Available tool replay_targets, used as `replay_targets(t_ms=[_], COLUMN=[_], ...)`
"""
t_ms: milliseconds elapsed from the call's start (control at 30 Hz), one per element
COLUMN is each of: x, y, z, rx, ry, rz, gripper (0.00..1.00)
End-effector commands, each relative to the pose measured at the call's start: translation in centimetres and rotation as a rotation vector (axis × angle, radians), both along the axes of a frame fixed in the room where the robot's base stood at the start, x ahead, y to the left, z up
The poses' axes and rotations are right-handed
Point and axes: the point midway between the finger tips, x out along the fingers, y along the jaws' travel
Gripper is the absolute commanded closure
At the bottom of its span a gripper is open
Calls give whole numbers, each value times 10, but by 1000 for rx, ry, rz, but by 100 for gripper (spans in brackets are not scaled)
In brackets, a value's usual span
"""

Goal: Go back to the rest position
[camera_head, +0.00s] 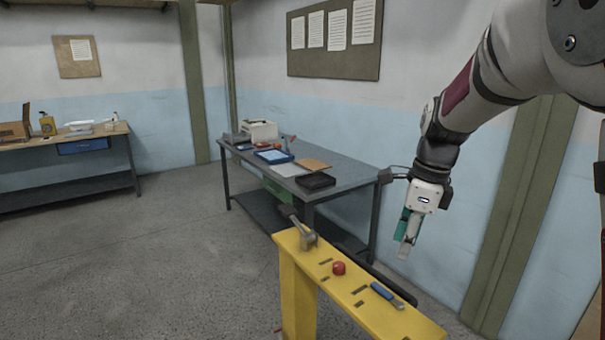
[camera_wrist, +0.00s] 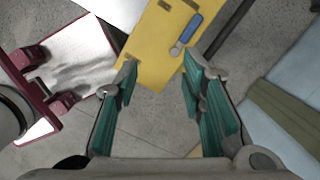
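My gripper (camera_head: 405,240) hangs at the end of my arm on the right side of the head view, above and beyond the yellow workbench (camera_head: 300,262). In the wrist view my gripper (camera_wrist: 160,88) has its two teal-padded fingers spread apart with nothing between them. The yellow bench (camera_wrist: 152,45) lies below and ahead of the fingertips. A blue-handled tool (camera_head: 386,295) lies on the bench, and it also shows in the wrist view (camera_wrist: 188,32). The gripper is apart from it.
A red ball-like object (camera_head: 338,268) and a hammer-like tool (camera_head: 304,237) are on the yellow bench. A grey table (camera_head: 345,175) with trays and boxes stands along the wall behind. Another table (camera_head: 118,130) is at far left. The floor (camera_head: 150,250) between is clear.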

Motion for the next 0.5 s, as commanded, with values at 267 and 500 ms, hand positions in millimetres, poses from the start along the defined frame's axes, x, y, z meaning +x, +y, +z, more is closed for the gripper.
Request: replay_targets(t_ms=[267, 500], x=[-69, -130], y=[5, 11], z=[40, 59], rx=[-14, -110], ry=[-151, -280], rz=[480, 910], gripper=[63, 63])
